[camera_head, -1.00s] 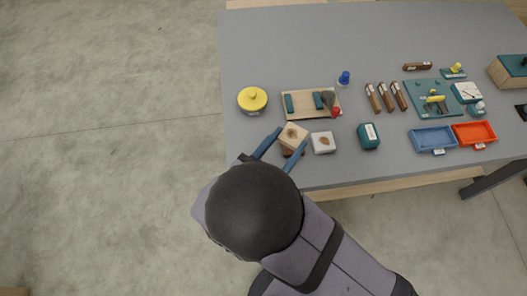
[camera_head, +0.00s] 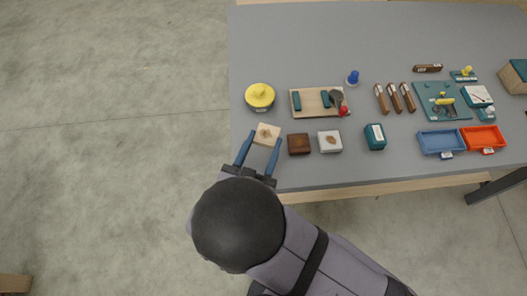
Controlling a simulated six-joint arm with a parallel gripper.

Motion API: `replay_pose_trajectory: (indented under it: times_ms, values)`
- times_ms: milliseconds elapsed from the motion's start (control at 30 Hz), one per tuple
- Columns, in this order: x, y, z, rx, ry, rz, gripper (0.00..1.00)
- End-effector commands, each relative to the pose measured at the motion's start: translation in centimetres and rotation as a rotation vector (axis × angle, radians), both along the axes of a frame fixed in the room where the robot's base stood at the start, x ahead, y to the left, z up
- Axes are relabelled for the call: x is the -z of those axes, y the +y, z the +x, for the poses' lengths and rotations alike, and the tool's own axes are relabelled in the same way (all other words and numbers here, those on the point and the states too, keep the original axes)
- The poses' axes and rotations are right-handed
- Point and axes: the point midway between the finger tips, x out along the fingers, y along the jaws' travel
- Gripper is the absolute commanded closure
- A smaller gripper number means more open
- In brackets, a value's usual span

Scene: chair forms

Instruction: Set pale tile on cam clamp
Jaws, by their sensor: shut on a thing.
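The pale tile (camera_head: 267,133), light wood with a brown mark on top, is between the blue fingers of my gripper (camera_head: 264,143). The fingers are shut on its two sides. The tile is left of a dark brown block. What seems to be the cam clamp (camera_head: 312,108) is a pale wooden board farther back and to the right, with two teal bars and a dark lever with a red knob (camera_head: 343,111). Its space between the bars looks bare. The tile's height above the table is hard to tell.
The brown block (camera_head: 299,144), a white block (camera_head: 330,141) and a teal block (camera_head: 375,137) stand in a row along the front. A yellow-lidded round pot (camera_head: 259,97) is behind the tile. Blue (camera_head: 441,141) and orange (camera_head: 484,138) trays are at right. The table's back is clear.

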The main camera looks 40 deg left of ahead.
Motion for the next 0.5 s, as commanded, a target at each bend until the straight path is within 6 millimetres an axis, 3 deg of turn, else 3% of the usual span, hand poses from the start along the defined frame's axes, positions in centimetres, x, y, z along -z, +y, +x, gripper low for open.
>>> replay_pose_trajectory:
  times_ms: [500]
  values:
    - [2.7, 0.0, 0.0, 0.0, -0.002, -0.002, 0.76]
